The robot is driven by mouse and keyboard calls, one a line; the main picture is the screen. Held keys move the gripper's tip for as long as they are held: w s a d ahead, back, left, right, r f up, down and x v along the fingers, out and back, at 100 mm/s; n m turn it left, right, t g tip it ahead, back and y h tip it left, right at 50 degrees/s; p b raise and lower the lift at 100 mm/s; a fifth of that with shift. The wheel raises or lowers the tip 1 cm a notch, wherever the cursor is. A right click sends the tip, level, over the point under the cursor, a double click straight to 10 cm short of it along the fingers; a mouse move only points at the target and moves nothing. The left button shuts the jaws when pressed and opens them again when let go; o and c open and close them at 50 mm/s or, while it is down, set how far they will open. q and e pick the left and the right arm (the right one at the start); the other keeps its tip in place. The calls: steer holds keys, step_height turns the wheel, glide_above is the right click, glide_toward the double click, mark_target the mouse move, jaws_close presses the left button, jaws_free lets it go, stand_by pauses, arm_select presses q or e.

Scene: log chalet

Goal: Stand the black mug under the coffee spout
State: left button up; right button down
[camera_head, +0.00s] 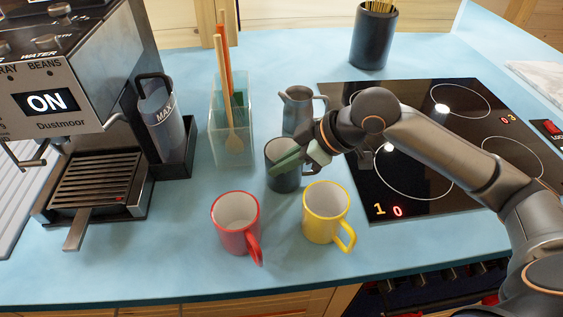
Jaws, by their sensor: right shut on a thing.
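The black mug (283,183) stands upright on the blue counter, behind the red and yellow mugs. My right gripper (288,160) reaches in from the right and is shut on the mug's rim, its green fingers at the wall. The gripper hides part of the mug's right side. The coffee machine (60,75) stands at the left with its display reading ON. Its slatted drip tray (97,178) is empty. A spout (108,122) shows only in part under the machine's body. My left gripper is not in view.
A red mug (236,222) and a yellow mug (325,212) stand close in front of the black mug. A clear utensil box (231,143), a metal jug (298,112) and a water tank (163,125) stand behind. The cooktop (400,205) lies right. Counter between drip tray and red mug is clear.

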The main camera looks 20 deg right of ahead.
steer(key=c, duration=0.9)
jaws_free()
steer(key=shift+f, duration=0.1)
